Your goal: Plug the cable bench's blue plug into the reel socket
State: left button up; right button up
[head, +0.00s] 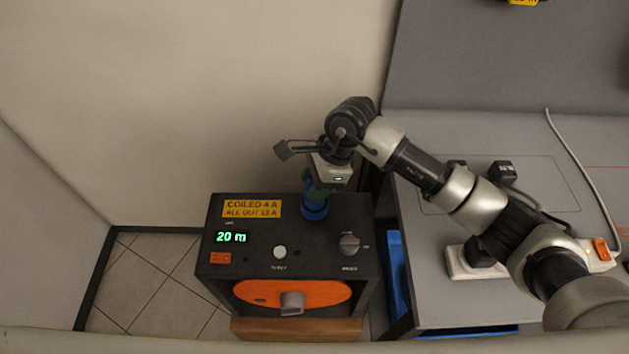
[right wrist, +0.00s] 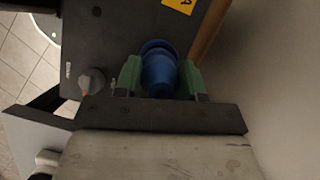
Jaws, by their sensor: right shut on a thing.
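My right gripper (head: 316,190) is over the back right part of the black cable reel box (head: 222,262). In the right wrist view its green fingers (right wrist: 160,80) are shut on the blue plug (right wrist: 160,76), one on each side. A wider blue ring (right wrist: 158,46) shows at the plug's far end, against the box. In the head view blue (head: 314,211) shows below the fingers at the box top, where the reel socket would be hidden under it. I cannot tell how deep the plug sits. My left gripper is not in view.
The box carries a 20 m display (head: 231,237), a yellow label (head: 252,208), a knob (head: 349,244) and an orange reel (head: 255,292). The grey bench (head: 440,297) at right holds a white power strip (head: 467,263) and black plugs. A wall stands close behind the box.

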jog(key=shift+f+b, duration=1.05)
jog(key=shift+f, duration=0.1)
jog(key=o, duration=1.1)
jog(key=shift+o, duration=0.4)
jog(key=o, duration=0.5)
jog(key=shift+c, duration=0.2)
jog(key=shift+r, duration=0.1)
jog(key=shift+r+p, duration=2.15)
jog(key=shift+r, duration=2.25)
